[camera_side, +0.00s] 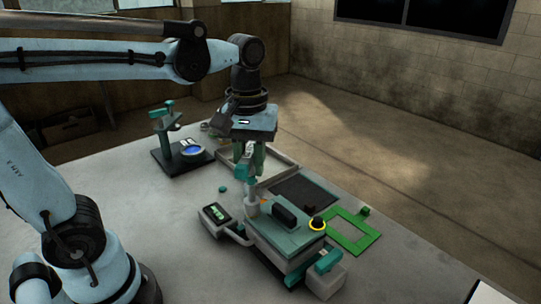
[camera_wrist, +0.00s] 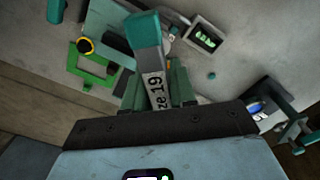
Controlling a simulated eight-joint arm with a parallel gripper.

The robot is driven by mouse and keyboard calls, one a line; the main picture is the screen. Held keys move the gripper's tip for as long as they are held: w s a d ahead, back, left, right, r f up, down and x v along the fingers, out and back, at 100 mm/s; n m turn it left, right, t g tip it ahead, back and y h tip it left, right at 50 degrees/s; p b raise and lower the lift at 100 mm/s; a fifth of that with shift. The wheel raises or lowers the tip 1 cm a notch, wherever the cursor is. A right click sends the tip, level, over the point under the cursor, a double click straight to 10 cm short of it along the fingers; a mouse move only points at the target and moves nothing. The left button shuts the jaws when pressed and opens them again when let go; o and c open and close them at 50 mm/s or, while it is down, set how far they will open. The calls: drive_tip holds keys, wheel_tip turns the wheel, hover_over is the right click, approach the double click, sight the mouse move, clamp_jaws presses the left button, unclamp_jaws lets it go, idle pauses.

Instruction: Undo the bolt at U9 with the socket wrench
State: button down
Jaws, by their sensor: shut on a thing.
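My gripper (camera_side: 249,152) points down above the left end of the teal block and is shut on the socket wrench (camera_side: 246,173). In the wrist view the wrench (camera_wrist: 157,88) stands between the green fingers, with a teal end and a pale label partly reading "ze 19". A yellow ring (camera_side: 317,225) circles a dark round part on the right side of the teal block (camera_side: 264,229); this ring also shows in the wrist view (camera_wrist: 87,46). The wrench is left of the ring and apart from it. No U9 mark is readable, and the bolt cannot be made out.
A green frame (camera_side: 375,240) lies right of the block, and a dark tray (camera_side: 318,190) behind it. A device with a green display (camera_side: 215,214) stands left. A black stand with a blue dish (camera_side: 192,150) is farther back. The table's front left is clear.

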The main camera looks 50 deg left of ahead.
drive_tip(key=n, duration=1.3)
drive_tip(key=shift+r, duration=0.15)
